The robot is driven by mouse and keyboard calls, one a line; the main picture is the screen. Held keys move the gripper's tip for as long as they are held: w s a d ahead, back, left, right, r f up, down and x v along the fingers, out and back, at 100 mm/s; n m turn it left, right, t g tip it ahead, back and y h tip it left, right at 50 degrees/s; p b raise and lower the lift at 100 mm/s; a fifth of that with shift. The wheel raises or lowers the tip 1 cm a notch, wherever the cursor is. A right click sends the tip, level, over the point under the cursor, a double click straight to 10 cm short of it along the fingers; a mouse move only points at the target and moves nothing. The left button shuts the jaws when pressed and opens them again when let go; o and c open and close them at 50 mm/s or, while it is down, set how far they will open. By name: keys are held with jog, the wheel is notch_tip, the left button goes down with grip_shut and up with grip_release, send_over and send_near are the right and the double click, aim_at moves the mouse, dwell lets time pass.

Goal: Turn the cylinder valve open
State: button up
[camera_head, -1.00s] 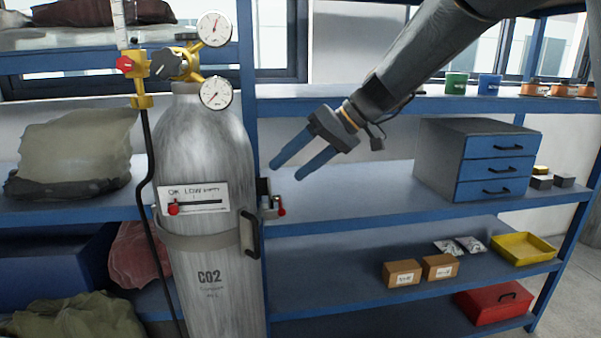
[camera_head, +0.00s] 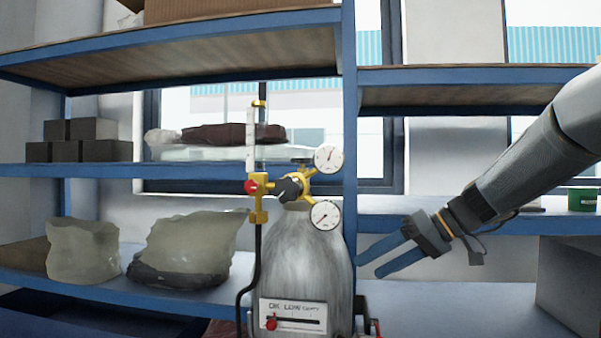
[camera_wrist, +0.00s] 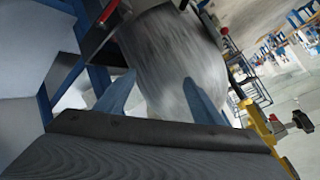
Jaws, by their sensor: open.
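The grey gas cylinder (camera_head: 300,262) stands upright at the shelving, its lower part cut off by the picture edge. Its brass valve fittings (camera_head: 262,205) carry a red knob (camera_head: 251,187), a black knob (camera_head: 290,189) and two round gauges (camera_head: 328,158). A dark handle (camera_head: 301,160) shows partly behind the upper gauge. My gripper (camera_head: 369,266) is open and empty, right of the cylinder and below the gauges, pointing left. In the wrist view, the cylinder (camera_wrist: 165,55) lies beyond my open fingers (camera_wrist: 160,78). The brass fittings (camera_wrist: 265,130) show at the right, outside the fingers.
A blue shelf upright (camera_head: 349,120) stands right behind the cylinder. Shelves to the left hold translucent bags (camera_head: 185,250) and dark blocks (camera_head: 75,130). A green cup (camera_head: 581,200) sits at right.

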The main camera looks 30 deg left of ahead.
aim_at(303, 161)
jog(key=a+r+n+y, duration=0.1)
jog(key=a+r, duration=0.1)
jog(key=r, duration=0.1)
jog(key=a+r+n+g+y+p, duration=0.1)
jog(key=a+r+n, duration=0.1)
jog(key=r, duration=0.2)
jog(key=a+r+n, duration=0.1)
jog(key=a+r, duration=0.2)
jog(key=shift+w+a+r+g+y, duration=0.1)
jog(key=shift+w+r+g+y, duration=0.05)
jog(key=shift+w+g+y, duration=0.2)
jog(key=s+a+r+n+g+y, duration=0.1)
jog(key=a+r+n, duration=0.1)
jog(key=r, duration=0.2)
jog(key=s+a+r+n+g+y+p, duration=0.1)
jog(key=a+r+n, duration=0.1)
jog(key=r+n, duration=0.1)
jog(key=s+a+r+n+g+y, duration=0.1)
jog(key=a+r+n+g, duration=0.1)
jog(key=r, duration=0.3)
jog(key=shift+a+r+n, duration=0.15)
jog(key=shift+r+n, duration=0.1)
jog(key=shift+n, duration=0.05)
jog(key=p+x, duration=0.3)
jog(key=x, duration=0.2)
jog(key=shift+s+a+r, duration=0.15)
jog(key=shift+a, duration=0.2)
jog(key=shift+p+x, duration=0.65)
jog(key=shift+x, duration=0.2)
